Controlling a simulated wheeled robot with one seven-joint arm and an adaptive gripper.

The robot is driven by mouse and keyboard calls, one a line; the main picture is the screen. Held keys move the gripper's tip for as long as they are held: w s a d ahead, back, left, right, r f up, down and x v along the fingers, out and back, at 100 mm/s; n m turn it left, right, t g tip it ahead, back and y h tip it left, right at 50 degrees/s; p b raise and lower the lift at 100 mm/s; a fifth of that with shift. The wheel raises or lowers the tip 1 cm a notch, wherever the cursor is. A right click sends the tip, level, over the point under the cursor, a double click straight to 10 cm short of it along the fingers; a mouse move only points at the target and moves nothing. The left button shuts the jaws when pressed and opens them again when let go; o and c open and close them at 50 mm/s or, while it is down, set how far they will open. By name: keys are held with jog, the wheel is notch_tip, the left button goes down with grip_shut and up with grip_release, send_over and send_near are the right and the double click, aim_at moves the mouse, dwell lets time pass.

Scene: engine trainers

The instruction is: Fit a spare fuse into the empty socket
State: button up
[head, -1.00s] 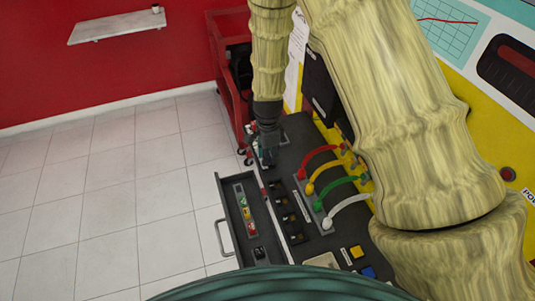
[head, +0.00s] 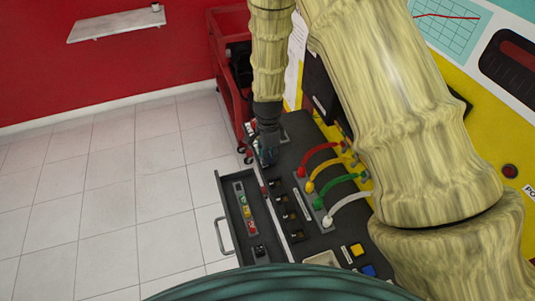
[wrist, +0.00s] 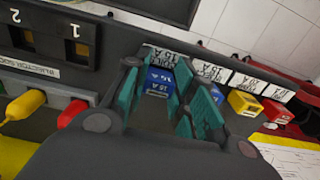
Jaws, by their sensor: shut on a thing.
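My gripper (wrist: 172,108) has teal fingers shut on a blue fuse marked 15 A (wrist: 160,82). The fuse stands between the fingers in front of a white 15 A label (wrist: 163,57). The fuse's lower end and any socket beneath it are hidden, so I cannot tell whether it is seated. In the head view my gripper (head: 267,156) is low over the far end of the dark console. Right of the fingers in the wrist view are another blue fuse (wrist: 217,95), a yellow fuse (wrist: 243,102) and a red fuse (wrist: 276,110), each near a label.
An open drawer (head: 228,190) at the console's left holds a strip with green, yellow and red fuses (head: 246,211). Coloured cables (head: 322,168) arch over the console to the right. Sockets numbered 1 and 2 (wrist: 80,45) show in the wrist view. A red cart (head: 228,70) stands behind.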

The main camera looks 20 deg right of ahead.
jog(key=shift+f, duration=0.1)
jog(key=o, duration=0.5)
jog(key=shift+c, duration=0.2)
jog(key=shift+r+p, duration=1.85)
jog(key=shift+r, duration=0.95)
jog(key=shift+r+p, duration=0.8)
jog(key=shift+r, duration=0.35)
